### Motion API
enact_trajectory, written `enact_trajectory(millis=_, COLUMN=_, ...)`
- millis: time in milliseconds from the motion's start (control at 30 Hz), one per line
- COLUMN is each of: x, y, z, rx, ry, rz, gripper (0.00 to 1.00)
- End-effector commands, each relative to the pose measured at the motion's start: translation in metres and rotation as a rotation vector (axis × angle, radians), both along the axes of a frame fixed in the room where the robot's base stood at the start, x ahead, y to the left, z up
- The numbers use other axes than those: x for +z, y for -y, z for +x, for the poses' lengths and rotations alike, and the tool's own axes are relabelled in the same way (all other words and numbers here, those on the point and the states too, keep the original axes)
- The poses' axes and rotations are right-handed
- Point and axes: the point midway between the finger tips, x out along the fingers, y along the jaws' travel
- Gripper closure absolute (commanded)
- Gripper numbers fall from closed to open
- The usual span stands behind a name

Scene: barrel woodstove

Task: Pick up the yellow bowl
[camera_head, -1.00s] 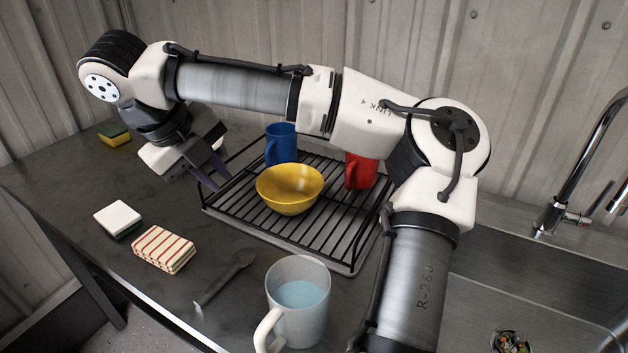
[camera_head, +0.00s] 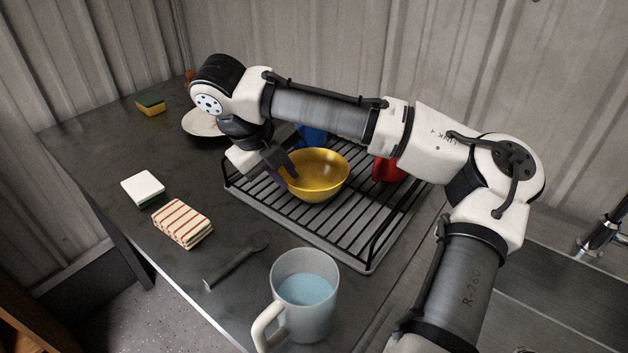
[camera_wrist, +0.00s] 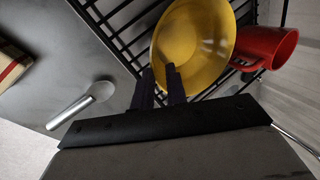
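The yellow bowl (camera_head: 322,182) stands upright and empty at the rack's left-middle; I cannot tell whether it sits on the wires or is slightly raised. My gripper (camera_head: 286,172) is at the bowl's left rim, pointing down. In the wrist view, one finger of my gripper (camera_wrist: 160,74) is outside the yellow bowl (camera_wrist: 205,45) and the other overlaps its inside. A small gap shows between the fingers, with the rim between them. Firm contact is not visible.
The black wire rack (camera_head: 300,236) also holds a red mug (camera_head: 388,170) and a blue mug (camera_head: 312,135) close behind the bowl. A plate (camera_head: 200,122) is behind my wrist.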

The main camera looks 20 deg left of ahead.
Motion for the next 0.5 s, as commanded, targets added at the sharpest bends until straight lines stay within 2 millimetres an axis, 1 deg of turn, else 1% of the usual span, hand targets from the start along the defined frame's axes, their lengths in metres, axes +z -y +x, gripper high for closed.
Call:
enact_trajectory(millis=133, x=-0.014, y=0.003, z=0.005, rx=-0.002, ry=-0.002, rz=-0.003, gripper=0.86)
enact_trajectory(millis=300, x=-0.038, y=0.007, z=0.013, rx=-0.002, ry=-0.001, rz=-0.001, gripper=0.86)
enact_trajectory(millis=400, x=-0.046, y=0.009, z=0.015, rx=0.000, ry=-0.001, rz=-0.001, gripper=0.86)
enact_trajectory(millis=500, x=-0.049, y=0.009, z=0.016, rx=0.000, ry=0.000, rz=0.000, gripper=0.86)
